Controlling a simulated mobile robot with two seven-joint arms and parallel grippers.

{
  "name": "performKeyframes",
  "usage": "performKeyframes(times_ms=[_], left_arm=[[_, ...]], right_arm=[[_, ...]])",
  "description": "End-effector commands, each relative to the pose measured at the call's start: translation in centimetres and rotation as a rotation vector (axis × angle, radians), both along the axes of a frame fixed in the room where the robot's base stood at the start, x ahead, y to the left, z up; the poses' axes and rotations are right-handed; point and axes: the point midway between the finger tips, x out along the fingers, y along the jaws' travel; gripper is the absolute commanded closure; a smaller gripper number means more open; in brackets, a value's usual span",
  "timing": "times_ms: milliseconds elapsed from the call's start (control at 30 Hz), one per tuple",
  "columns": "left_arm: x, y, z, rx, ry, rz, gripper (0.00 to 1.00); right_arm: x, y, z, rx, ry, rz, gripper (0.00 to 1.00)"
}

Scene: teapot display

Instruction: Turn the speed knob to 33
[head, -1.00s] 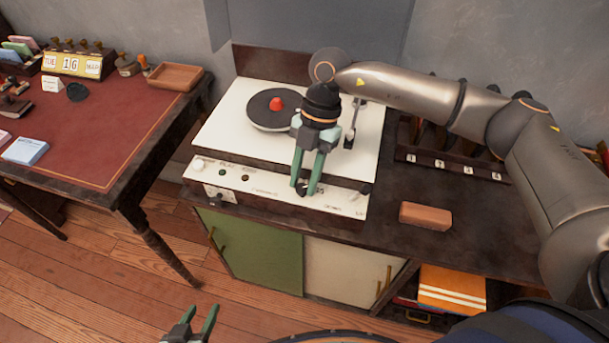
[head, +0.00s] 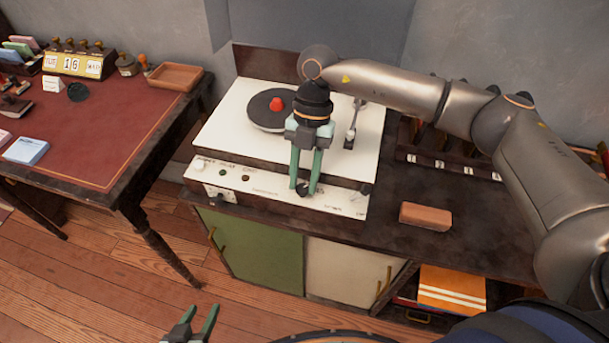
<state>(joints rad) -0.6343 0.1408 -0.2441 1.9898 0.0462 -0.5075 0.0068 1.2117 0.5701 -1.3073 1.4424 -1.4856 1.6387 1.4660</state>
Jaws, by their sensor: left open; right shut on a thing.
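The record player (head: 228,131) stands on the cabinet, its white front panel (head: 258,191) facing me. My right gripper (head: 303,189) points down at the panel, its green fingers shut on a small dark knob (head: 303,190), which I take to be the speed knob. The fingers hide most of the knob, and the printed markings around it are too small to read. My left gripper (head: 198,322) is open and empty at the bottom edge, low and far from the player.
The turntable platter (head: 262,117) with a red piece (head: 276,104) and the tonearm (head: 352,122) lie behind my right gripper. A brown brick-like block (head: 425,216) sits on the cabinet top at right. A red-topped desk (head: 95,140) stands at left. Floor is free between.

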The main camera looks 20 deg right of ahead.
Motion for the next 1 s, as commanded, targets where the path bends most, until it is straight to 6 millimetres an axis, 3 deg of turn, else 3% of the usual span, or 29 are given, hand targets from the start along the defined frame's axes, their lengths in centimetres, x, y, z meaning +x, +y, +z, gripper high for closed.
performKeyframes(times_ms=[600, 1000], left_arm=[[0.02, -0.30, -0.72, -0.004, 0.002, -0.005, 0.50], [0.56, -0.67, -0.80, -0.007, -0.005, -0.013, 0.50]], right_arm=[[0.28, 0.54, 0.01, -0.002, -0.003, 0.565, 1.00], [0.29, 0.68, 0.06, -0.001, -0.003, 0.779, 1.00]])
